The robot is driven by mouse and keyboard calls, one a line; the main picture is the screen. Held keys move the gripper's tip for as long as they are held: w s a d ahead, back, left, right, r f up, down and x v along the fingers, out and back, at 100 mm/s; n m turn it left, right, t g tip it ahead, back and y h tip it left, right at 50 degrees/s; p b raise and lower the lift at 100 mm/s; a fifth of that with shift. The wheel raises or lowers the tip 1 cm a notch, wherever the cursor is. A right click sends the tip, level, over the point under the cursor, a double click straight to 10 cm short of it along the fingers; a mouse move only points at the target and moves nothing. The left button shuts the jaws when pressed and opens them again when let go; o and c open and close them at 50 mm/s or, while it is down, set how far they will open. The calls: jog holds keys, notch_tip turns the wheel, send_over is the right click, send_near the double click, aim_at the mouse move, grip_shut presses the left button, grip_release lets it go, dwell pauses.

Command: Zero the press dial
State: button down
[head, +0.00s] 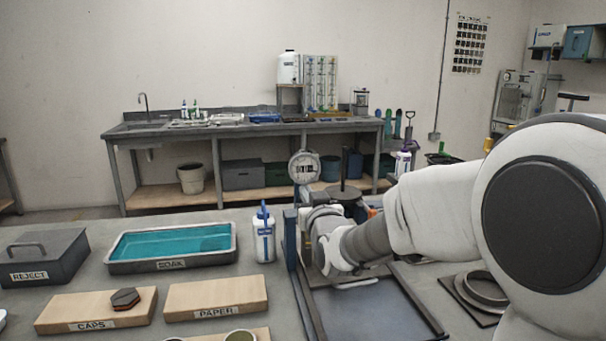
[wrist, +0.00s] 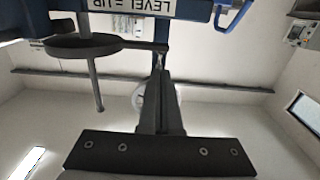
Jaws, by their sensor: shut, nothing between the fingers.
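The press dial (head: 304,167) is a round white gauge with a grey rim, upright on the blue press frame (head: 290,238) in the head view. Its pointer is too small to read. My gripper is shut and empty in the wrist view (wrist: 159,78). In the head view my wrist is in front of the press, below the dial, and the fingertips cannot be made out. In the wrist view, a pale round shape behind the fingers is mostly hidden. The press's blue part there carries a label (wrist: 188,7) reading "LEVEL = UP".
A dark disc with a rod (wrist: 85,47) is left of my fingers in the wrist view. A white-and-blue bottle (head: 264,238) stands left of the press. A teal soak tray (head: 172,265), reject box (head: 45,258) and wooden boards (head: 216,297) occupy the table's left side.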

jog(key=b+v, duration=0.2)
jog(key=v, duration=0.3)
jog(key=shift+s+d+f, duration=0.1)
jog(key=shift+s+f, duration=0.05)
jog(key=shift+s, duration=0.15)
jog(key=s+d+f+m+g+h, duration=0.1)
jog(key=s+d+f+g+h, duration=0.25)
jog(key=s, duration=0.65)
jog(key=s+d+f+m+g, duration=0.1)
jog(key=s+d+f+g, duration=0.25)
jog(key=s+d, duration=0.5)
jog(key=s+d+f+m+g+h, duration=0.1)
jog(key=s+d+f+g+h, duration=0.2)
jog(key=s, duration=0.8)
notch_tip(320, 180, up, 18)
jog(key=g+y+p, duration=0.1)
jog(key=p, duration=1.7)
jog(key=shift+s+d+g, duration=0.4)
jog(key=shift+s+d, duration=0.05)
